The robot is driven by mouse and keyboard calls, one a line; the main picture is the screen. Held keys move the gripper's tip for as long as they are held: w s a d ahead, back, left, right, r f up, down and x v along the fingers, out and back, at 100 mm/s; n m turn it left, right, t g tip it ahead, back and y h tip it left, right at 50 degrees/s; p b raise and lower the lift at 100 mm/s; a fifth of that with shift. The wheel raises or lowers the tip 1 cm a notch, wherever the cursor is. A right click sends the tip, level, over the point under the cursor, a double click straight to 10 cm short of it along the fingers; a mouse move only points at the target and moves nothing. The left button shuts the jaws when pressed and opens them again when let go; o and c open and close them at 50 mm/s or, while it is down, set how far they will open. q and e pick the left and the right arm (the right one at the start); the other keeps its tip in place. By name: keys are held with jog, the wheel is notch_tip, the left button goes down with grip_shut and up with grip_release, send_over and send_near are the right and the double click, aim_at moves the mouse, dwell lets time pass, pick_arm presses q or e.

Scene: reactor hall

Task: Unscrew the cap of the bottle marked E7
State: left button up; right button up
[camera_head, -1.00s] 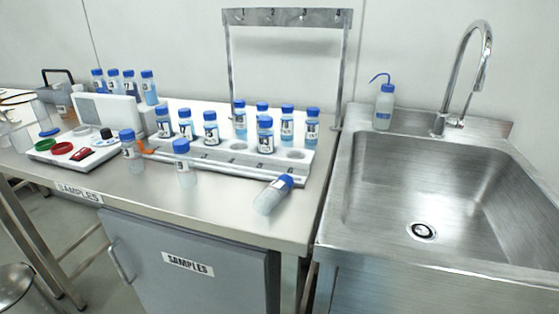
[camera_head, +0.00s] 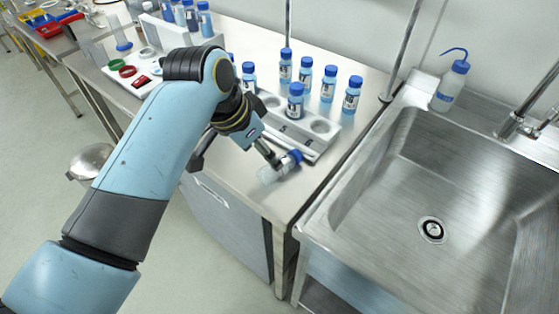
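A clear bottle (camera_head: 269,175) with a blue cap (camera_head: 295,156) lies on its side at the front of the bench, its cap pointing up and right. Its label is not readable here. My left gripper (camera_head: 272,158) is right over it, with a dark finger between cap and body; I cannot tell if it touches, or how far the fingers are apart. Several upright blue-capped bottles stand in or by the rack (camera_head: 321,126), such as one nearest the front (camera_head: 295,100); I cannot read E7 on any. My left arm hides part of the bench. My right gripper is not in view.
A steel sink (camera_head: 400,215) adjoins the bench on the right, with a wash bottle (camera_head: 451,85) behind it. Metal posts (camera_head: 402,45) rise behind the rack. A tray with coloured rings (camera_head: 127,71) is at the left. More bottles (camera_head: 204,20) stand at the back.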

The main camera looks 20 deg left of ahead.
aim_at(267, 170)
pick_arm(q)
jog(key=x, duration=0.3)
jog(key=shift+w+f, duration=0.1)
jog(key=shift+f, duration=0.1)
jog(key=shift+p+x, duration=0.3)
jog(key=shift+x, duration=2.3)
jog(key=shift+w+d+r, duration=0.15)
jog(key=c, duration=1.2)
